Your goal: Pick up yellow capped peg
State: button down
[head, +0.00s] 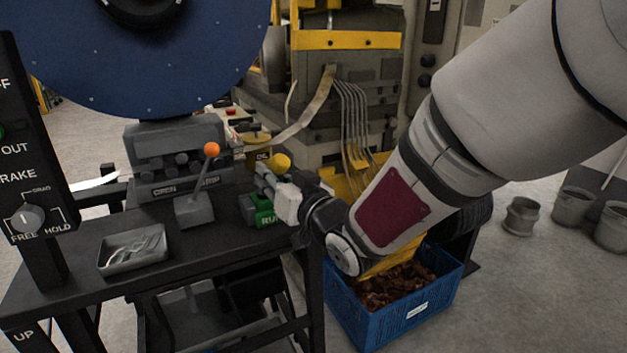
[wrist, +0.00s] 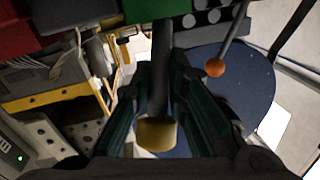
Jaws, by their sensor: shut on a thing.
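The yellow capped peg shows its round yellow cap (head: 279,160) above my gripper (head: 266,184) in the head view. In the wrist view, its dark shaft runs between my two fingers, with the yellow cap (wrist: 157,134) at the near end. My gripper (wrist: 160,62) is shut on the shaft. A green block (head: 262,215) with white letters sits just below my gripper on the dark bench. It also shows at the top of the wrist view (wrist: 155,9). The shaft's far end lies close to it; I cannot tell whether it is seated in it.
An orange-knobbed lever (head: 211,149) stands left of my gripper on the dark bench (head: 205,240). A grey tray (head: 134,250) lies on the bench's left. A large blue disc (head: 150,60) rises behind. A blue crate (head: 385,320) of copper scrap stands on the floor under my arm.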

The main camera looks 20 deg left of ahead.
jog(key=shift+r, duration=0.85)
jog(key=s+d+b, duration=0.2)
jog(key=s+d, duration=0.6)
jog(key=s, duration=0.2)
jog(key=shift+s+r+b, duration=0.35)
jog(key=shift+r, duration=0.1)
jog(key=s+b, duration=0.1)
jog(key=b, duration=0.2)
jog(key=s+d+b, duration=0.1)
jog(key=b, duration=0.2)
jog(key=shift+d+r, duration=0.15)
jog(key=shift+d, duration=0.15)
jog(key=shift+b, duration=0.35)
